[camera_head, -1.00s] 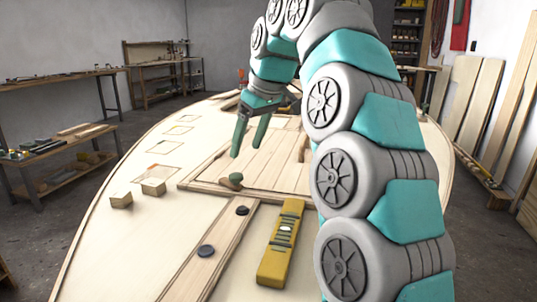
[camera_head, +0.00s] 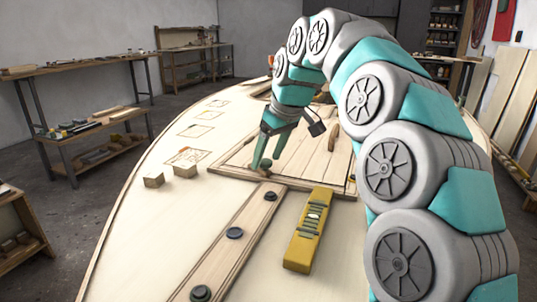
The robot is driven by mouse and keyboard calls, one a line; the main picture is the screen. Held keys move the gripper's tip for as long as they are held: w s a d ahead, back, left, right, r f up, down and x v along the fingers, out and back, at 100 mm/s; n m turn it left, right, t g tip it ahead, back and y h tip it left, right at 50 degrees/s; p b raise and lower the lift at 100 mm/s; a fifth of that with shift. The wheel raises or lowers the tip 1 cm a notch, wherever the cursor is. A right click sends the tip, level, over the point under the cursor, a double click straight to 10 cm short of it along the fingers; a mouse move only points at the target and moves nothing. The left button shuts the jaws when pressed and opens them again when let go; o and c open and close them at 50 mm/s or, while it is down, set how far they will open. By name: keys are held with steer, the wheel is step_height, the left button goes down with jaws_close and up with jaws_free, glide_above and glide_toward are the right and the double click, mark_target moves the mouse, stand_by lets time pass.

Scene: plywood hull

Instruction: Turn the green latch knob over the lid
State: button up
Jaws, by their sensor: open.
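The green latch knob (camera_head: 265,164) sits at the near left edge of the plank lid (camera_head: 312,157), on the lid's frame. It is small and partly hidden by my fingers. My gripper (camera_head: 265,158) is open and points down at the knob, with its green fingertips around or just beside it. I cannot tell whether they touch it. The lid lies flat in its frame on the plywood hull, and my arm hides part of its right side.
A yellow spirit level (camera_head: 308,230) lies on the hull in front of the lid. A wooden strip (camera_head: 222,255) with black knobs runs beside it. Two small wooden blocks (camera_head: 154,180) (camera_head: 185,170) sit left of the lid. Workbenches (camera_head: 95,140) stand at the left.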

jaws_close()
stand_by(0.6)
